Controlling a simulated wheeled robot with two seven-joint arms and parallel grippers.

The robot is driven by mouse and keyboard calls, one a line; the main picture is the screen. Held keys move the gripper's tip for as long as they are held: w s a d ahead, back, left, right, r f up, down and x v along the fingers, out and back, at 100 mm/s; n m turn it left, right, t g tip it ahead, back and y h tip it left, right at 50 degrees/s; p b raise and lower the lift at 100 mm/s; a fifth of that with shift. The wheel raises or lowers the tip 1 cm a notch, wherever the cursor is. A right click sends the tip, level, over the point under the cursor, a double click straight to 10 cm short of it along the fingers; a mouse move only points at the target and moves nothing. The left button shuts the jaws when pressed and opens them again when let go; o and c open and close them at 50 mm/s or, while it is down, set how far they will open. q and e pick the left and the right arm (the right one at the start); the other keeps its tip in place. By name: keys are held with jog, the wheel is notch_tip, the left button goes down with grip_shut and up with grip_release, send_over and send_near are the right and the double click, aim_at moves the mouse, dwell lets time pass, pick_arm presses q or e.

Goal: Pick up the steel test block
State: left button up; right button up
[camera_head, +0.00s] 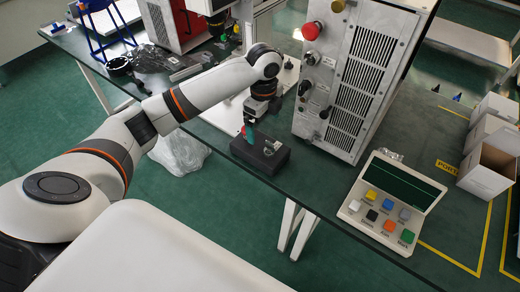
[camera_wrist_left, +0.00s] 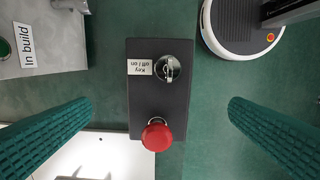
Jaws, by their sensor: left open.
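I cannot make out a steel test block for certain in either view. My left gripper (camera_head: 250,131) is open above the left part of a black control box (camera_head: 262,155) near the table's front edge. In the left wrist view, the green ribbed fingers stand wide apart with nothing between their tips. The black box (camera_wrist_left: 145,104) lies below and between them. It carries a silver key switch (camera_wrist_left: 168,68) labelled off and on, and a red mushroom button (camera_wrist_left: 157,136). My right gripper is not in view.
A large grey vented cabinet (camera_head: 335,85) with a red knob stands right behind the box. A case with coloured buttons (camera_head: 385,215) is open at the right. White bins (camera_head: 488,160) stand further right. Cables and a dark bag (camera_head: 150,58) lie at the back left.

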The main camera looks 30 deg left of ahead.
pick_arm(q)
jog(key=a+r, duration=0.1)
send_over(260, 144)
notch_tip(260, 144, down, 6)
jog(key=shift+s+r+p, duration=0.15)
jog(key=shift+p, duration=0.2)
jog(key=shift+s+d+f+p, duration=0.15)
jog(key=shift+f+p, duration=0.3)
jog(key=shift+f, duration=2.25)
jog(key=shift+c, duration=0.6)
jog(key=c, duration=1.5)
jog(key=shift+r, duration=0.25)
jog(key=shift+c, duration=0.7)
jog(key=shift+w, duration=0.25)
